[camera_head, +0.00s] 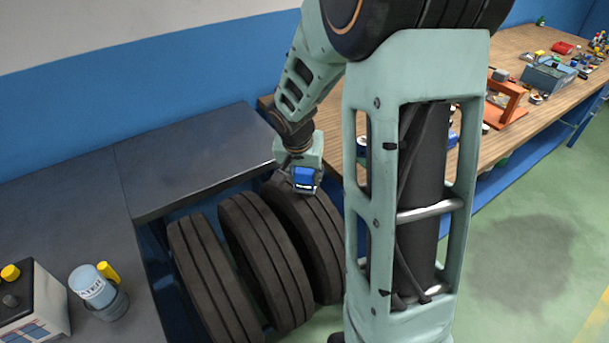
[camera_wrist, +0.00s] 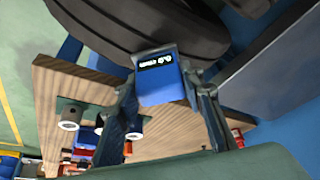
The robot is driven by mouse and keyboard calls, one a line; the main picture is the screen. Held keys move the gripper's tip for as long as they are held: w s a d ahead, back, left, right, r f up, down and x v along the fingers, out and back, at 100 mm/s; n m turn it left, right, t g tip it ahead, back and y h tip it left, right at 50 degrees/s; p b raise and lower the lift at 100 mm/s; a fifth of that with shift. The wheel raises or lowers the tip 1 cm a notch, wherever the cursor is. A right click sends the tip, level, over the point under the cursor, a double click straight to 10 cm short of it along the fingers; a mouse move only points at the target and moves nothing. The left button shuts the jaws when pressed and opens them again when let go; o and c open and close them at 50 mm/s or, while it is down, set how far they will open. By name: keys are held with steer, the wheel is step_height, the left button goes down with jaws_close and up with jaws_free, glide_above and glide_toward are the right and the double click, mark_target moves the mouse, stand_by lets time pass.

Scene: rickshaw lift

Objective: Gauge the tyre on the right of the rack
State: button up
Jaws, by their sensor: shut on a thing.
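Three dark tyres stand upright in a row in the rack. The right tyre (camera_head: 309,240) is the one nearest my arm; the middle tyre (camera_head: 268,262) and left tyre (camera_head: 212,284) stand beside it. My gripper (camera_head: 305,190) is shut on a blue gauge (camera_head: 304,178) at the top of the right tyre. In the wrist view the gauge (camera_wrist: 160,80) sits between the two fingers (camera_wrist: 163,95), its small dark display showing pale digits that look like 0.0. Its far end is close against the tyre (camera_wrist: 150,25); I cannot tell if it touches.
A wooden workbench (camera_head: 500,150) with several tools stands at the right. Green floor (camera_head: 530,260) is open there.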

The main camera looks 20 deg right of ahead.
steer(key=shift+s+f+b, duration=0.1)
steer(key=shift+f+b, duration=0.6)
steer(key=shift+b, duration=0.25)
stand_by(2.0)
steer(key=shift+r+p, duration=2.35)
steer(key=shift+r, duration=1.3)
